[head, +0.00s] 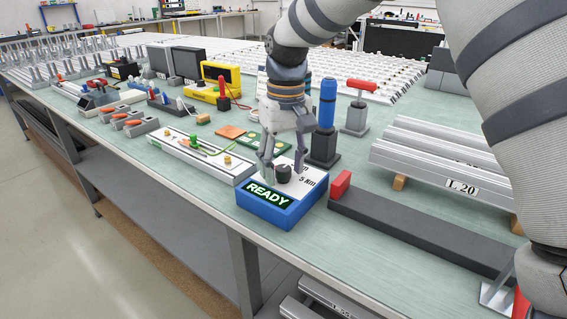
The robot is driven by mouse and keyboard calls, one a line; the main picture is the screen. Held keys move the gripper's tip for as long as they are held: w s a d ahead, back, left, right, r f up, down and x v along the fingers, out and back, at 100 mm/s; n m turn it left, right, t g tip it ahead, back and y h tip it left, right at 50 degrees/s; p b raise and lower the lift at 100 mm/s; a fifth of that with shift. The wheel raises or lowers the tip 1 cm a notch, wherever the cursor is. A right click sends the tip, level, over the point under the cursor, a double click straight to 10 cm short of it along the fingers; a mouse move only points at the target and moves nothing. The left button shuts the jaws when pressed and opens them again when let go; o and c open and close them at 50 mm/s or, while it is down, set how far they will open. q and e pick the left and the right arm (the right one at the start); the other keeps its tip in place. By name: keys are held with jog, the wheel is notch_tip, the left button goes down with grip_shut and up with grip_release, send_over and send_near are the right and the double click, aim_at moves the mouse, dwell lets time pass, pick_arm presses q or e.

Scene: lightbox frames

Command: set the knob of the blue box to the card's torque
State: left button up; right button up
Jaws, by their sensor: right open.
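The blue box (285,215) sits near the table's front edge. Its lit display (268,195) reads READY. The dark knob (284,172) is on its white top panel. My right gripper (282,166) points down over the box with its fingers open, one at each side of the knob. I cannot tell whether the fingers touch it. Printing on the panel beside the knob is partly covered; "5 Nm" can be made out. The knob's pointer setting is too small to read. No torque card can be made out. My left gripper is not in view.
A blue-handled tool (327,105) stands upright in a dark holder just behind the box. A dark bar (420,232) with a red end lies to the right. Metal profiles labelled L 20 (440,160) lie behind it. A green circuit board (262,142) lies to the left.

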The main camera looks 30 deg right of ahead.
aim_at(285, 168)
notch_tip(285, 168, up, 12)
jog(key=shift+d, duration=0.2)
jog(key=shift+f, duration=0.1)
dwell(0.3)
